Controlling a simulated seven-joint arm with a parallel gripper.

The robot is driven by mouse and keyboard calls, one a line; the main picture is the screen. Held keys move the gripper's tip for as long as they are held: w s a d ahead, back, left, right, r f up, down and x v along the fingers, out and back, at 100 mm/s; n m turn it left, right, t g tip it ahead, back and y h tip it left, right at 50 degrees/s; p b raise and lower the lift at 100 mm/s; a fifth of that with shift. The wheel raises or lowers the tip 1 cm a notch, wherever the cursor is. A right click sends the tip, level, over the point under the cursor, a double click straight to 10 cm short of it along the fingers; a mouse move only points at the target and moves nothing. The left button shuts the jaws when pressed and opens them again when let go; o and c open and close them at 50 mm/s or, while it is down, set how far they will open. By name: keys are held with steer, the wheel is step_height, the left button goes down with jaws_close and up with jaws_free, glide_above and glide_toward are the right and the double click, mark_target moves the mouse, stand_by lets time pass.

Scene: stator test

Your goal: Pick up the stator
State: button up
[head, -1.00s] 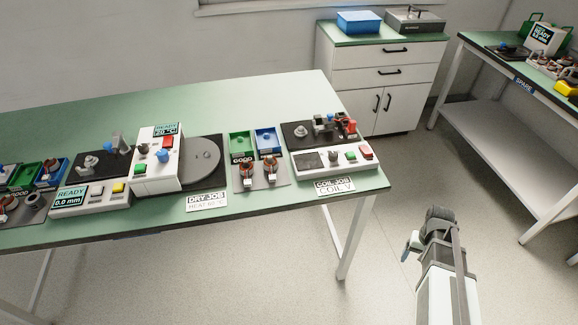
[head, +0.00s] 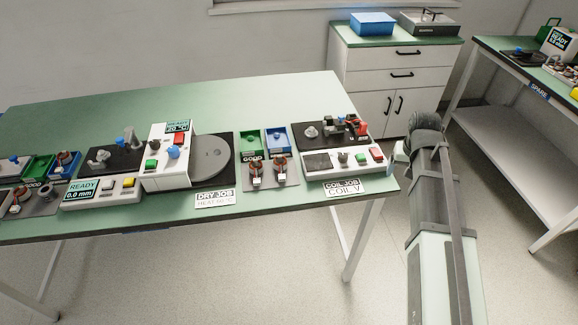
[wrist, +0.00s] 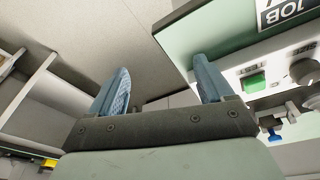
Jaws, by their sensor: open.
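Two stators with copper-coloured windings and white tags, the left one (head: 255,174) and the right one (head: 280,171), stand on a grey mat (head: 268,186) on the green bench. Another stator (head: 65,161) is in a blue tray at the far left, and one more (head: 15,200) lies on the mat there. Which one the task means cannot be told. My gripper (head: 398,155) is at the right end of the bench, well right of the stators. In the wrist view its two blue fingers (wrist: 160,78) are apart with nothing between them. No stator is clearly visible there.
The COIL JOB station (head: 345,168) stands between my gripper and the two stators. Green (head: 250,141) and blue (head: 275,139) trays are behind the stators. The dry station (head: 165,160) is left of them. The rear of the bench (head: 200,105) is clear.

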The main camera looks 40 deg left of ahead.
steer(key=s+a+r+n+y, duration=0.15)
steer(key=s+a, duration=0.25)
steer(key=a, duration=0.4)
steer(key=s+a+r+n, duration=0.1)
steer(key=s+a+r, duration=0.25)
steer(key=a, duration=0.55)
steer(key=n+y, duration=0.2)
steer(key=n, duration=0.1)
glide_toward(278, 167)
steer(key=shift+t+h, duration=0.25)
steer(key=shift+t, duration=0.05)
steer(key=shift+w+a+r+x, duration=0.1)
steer(key=shift+w+x, duration=0.1)
steer(key=shift+x, duration=1.4)
steer(key=shift+w+a+r+x, duration=0.1)
steer(key=shift+w+x, duration=0.05)
steer(key=shift+x, duration=1.45)
steer(key=shift+w+a+r+x, duration=0.1)
steer(key=shift+w+x, duration=0.1)
steer(key=shift+x, duration=1.4)
steer(key=shift+f, duration=0.1)
steer(key=shift+c, duration=0.4)
steer(key=c, duration=1.1)
steer(key=shift+c, duration=0.2)
